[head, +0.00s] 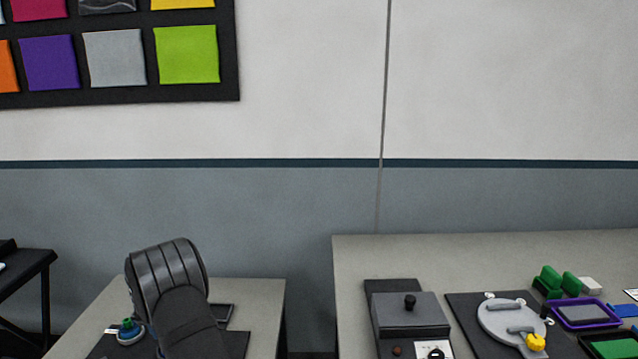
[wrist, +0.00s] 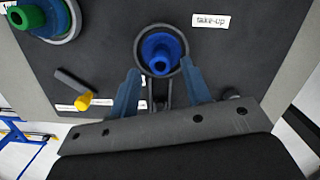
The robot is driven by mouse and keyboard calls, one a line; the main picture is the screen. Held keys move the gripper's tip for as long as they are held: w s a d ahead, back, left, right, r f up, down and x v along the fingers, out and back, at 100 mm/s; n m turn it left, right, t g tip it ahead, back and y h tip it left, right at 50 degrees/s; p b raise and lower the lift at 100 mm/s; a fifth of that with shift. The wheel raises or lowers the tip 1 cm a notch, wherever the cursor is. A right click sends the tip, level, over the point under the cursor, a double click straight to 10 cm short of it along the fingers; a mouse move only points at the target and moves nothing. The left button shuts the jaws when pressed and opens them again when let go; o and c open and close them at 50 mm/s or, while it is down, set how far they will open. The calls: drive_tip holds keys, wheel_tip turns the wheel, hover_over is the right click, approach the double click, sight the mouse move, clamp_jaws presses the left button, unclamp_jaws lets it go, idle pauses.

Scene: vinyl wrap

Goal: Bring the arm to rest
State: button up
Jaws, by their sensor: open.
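My gripper (wrist: 160,68) shows in the wrist view with its two blue-grey fingers apart. A blue hollow-topped piece (wrist: 162,50) stands in a dark ring just beyond the fingertips, in line with the gap. No finger visibly grips it; whether one touches it I cannot tell. A label reading "take-up" lies to its right on the dark board (wrist: 105,45). In the head view my arm rises over the left table (head: 250,300) and hides its middle; the fingers do not show there.
A green and blue piece (wrist: 42,17) stands at the wrist view's upper left. A grey rod with a yellow end (wrist: 82,99) lies nearby. The right table (head: 400,255) holds a grey lidded box (head: 407,318), a round grey plate (head: 500,325) and a purple tray (head: 567,325).

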wheel_tip(320, 180, down, 2)
drive_tip(key=shift+w+f, duration=0.1)
wheel_tip(320, 180, up, 4)
drive_tip(key=shift+r, duration=0.25)
drive_tip(key=w+d+r, duration=0.1)
drive_tip(key=d+r, duration=0.6)
drive_tip(key=d, duration=0.5)
drive_tip(key=d+f+m+g+h, duration=0.1)
drive_tip(key=d+f+m, duration=0.1)
drive_tip(key=d+m, duration=0.8)
drive_tip(key=d+f+m, duration=0.3)
drive_tip(key=d+m, duration=0.8)
drive_tip(key=m, duration=0.4)
drive_tip(key=shift+f+g+h, duration=0.25)
drive_tip(key=shift+g+h, duration=0.15)
drive_tip(key=shift+w+d, duration=0.1)
